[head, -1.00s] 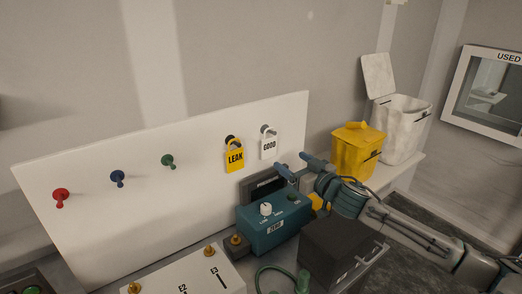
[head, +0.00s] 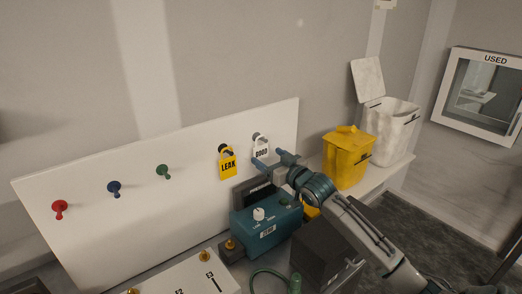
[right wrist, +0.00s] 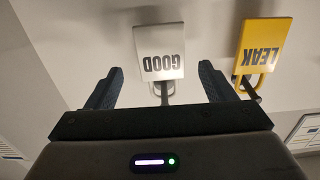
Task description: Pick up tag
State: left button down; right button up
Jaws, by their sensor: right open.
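Two tags hang on pegs on the white board (head: 90,225). The white GOOD tag (head: 261,147) hangs at the board's right end, and the yellow LEAK tag (head: 228,167) hangs to its left. My right gripper (head: 268,159) is open in front of the GOOD tag and covers its lower part in the head view. In the right wrist view, the GOOD tag (right wrist: 160,52) appears between the two open fingers, just beyond their tips. The LEAK tag (right wrist: 262,48) is outside the fingers, to the right. My left gripper is not in view.
Red (head: 60,209), blue (head: 114,188) and green (head: 163,171) pegs on the board are empty. A yellow bin (head: 347,160) and a white bin (head: 393,135) stand to the right.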

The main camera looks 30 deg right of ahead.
aim_at(262, 152)
jog(key=shift+w+a+r+p, duration=0.1)
jog(key=shift+w+r+p, duration=0.1)
jog(key=shift+w, duration=0.4)
jog(key=shift+w+a+r+p, duration=0.1)
jog(key=shift+w+p, duration=0.05)
jog(key=shift+w, duration=0.45)
jog(key=shift+w+f, duration=0.15)
jog(key=shift+w, duration=0.25)
jog(key=shift+c, duration=1)
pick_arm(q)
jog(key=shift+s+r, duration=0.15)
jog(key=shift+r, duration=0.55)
pick_arm(e)
jog(key=c, duration=0.9)
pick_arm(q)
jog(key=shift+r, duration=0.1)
pick_arm(e)
jog(key=shift+o, duration=0.2)
